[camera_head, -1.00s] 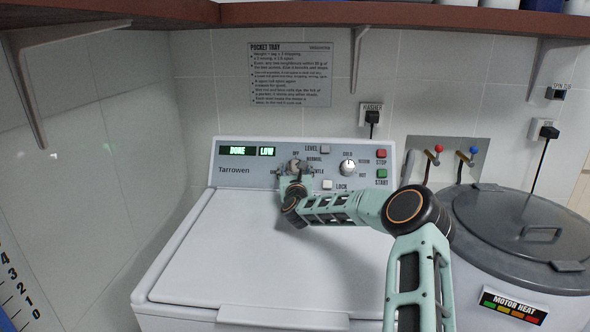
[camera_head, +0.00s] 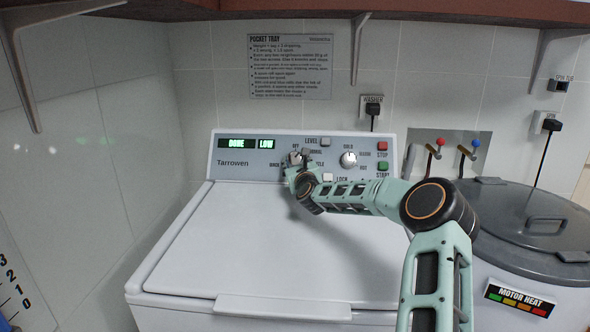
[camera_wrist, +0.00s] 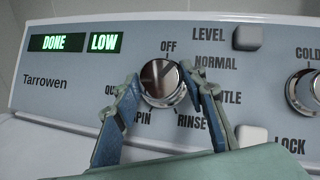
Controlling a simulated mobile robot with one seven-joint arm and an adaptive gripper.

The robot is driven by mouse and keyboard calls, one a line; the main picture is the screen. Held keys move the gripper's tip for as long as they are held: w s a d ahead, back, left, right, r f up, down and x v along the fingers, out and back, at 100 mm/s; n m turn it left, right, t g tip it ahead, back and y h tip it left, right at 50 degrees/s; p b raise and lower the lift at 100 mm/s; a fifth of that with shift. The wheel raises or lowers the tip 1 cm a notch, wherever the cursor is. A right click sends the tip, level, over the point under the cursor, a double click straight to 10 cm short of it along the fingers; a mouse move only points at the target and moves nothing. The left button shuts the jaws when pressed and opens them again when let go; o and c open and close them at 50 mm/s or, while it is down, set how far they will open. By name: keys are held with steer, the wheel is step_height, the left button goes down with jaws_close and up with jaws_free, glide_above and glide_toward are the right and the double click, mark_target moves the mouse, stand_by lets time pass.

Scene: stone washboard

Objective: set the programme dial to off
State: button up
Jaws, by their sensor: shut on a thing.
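The programme dial (camera_wrist: 160,88) is a round silver knob on the washer's panel, with OFF above it and NORMAL, RINSE and SPIN among the labels around it. A dark line on its face seems to point up and right, between OFF and NORMAL; I cannot tell its exact setting. My gripper (camera_wrist: 161,76) is shut on the dial, one blue-padded finger at its left side and one at its right. The fingers partly cover the labels at left and right. In the head view my gripper (camera_head: 297,162) is at the panel and hides much of the dial.
A second knob (camera_head: 348,159) for temperature sits to the right of the dial. The LEVEL button (camera_wrist: 247,38) and LOCK button (camera_wrist: 252,136) are close to my right finger. Red STOP (camera_head: 382,146) and green START (camera_head: 383,166) buttons are farther right. The white lid (camera_head: 250,240) is clear.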

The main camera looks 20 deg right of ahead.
steer(key=n+y+b, duration=0.2)
steer(key=n, duration=0.1)
steer(key=n+y+b, duration=0.1)
steer(key=shift+d+n+g, duration=0.25)
steer(key=shift+n+g, duration=0.05)
steer(key=n, duration=0.1)
steer(key=n+y, duration=0.1)
steer(key=shift+r+n+g, duration=0.25)
steer(key=shift+n+g, duration=0.05)
steer(key=shift+g, duration=0.1)
steer(key=shift+n+g+y+p, duration=0.3)
steer(key=shift+n+g+y, duration=0.1)
steer(key=shift+n+y, duration=0.4)
steer(key=shift+n, duration=0.3)
steer(key=o, duration=1.2)
steer(key=shift+c, duration=0.2)
steer(key=v, duration=1.2)
steer(key=shift+w+r, duration=0.1)
